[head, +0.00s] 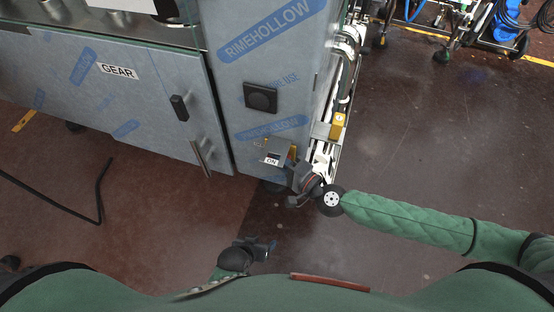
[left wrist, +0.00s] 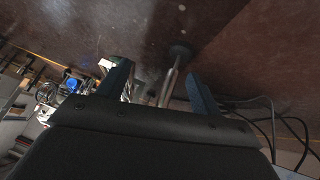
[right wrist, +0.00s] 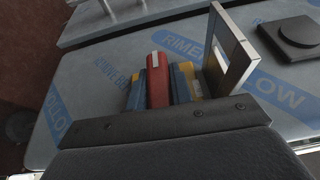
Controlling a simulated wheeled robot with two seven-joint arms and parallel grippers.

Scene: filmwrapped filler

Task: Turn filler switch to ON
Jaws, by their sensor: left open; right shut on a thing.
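The filler is a film-wrapped grey cabinet (head: 222,75). Its switch (head: 284,158), with a red handle and yellow parts, is low on the front face beside an ON label (head: 271,161). My right gripper (head: 289,162) is at the switch and partly hides it. In the right wrist view, the red handle (right wrist: 157,82) sits between its blue fingers, which are shut on it. The handle's exact angle is hard to tell. My left gripper (head: 268,247) is open and empty, low over the floor in front of my body; its spread fingers show in the left wrist view (left wrist: 160,85).
A black square knob (head: 260,97) is above the switch. A light metal frame (right wrist: 232,50) stands close beside the right gripper's fingers. Pipes (head: 345,80) run along the cabinet's right edge. A door handle (head: 200,158) juts out at left. A black hose (head: 100,195) crosses the left floor.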

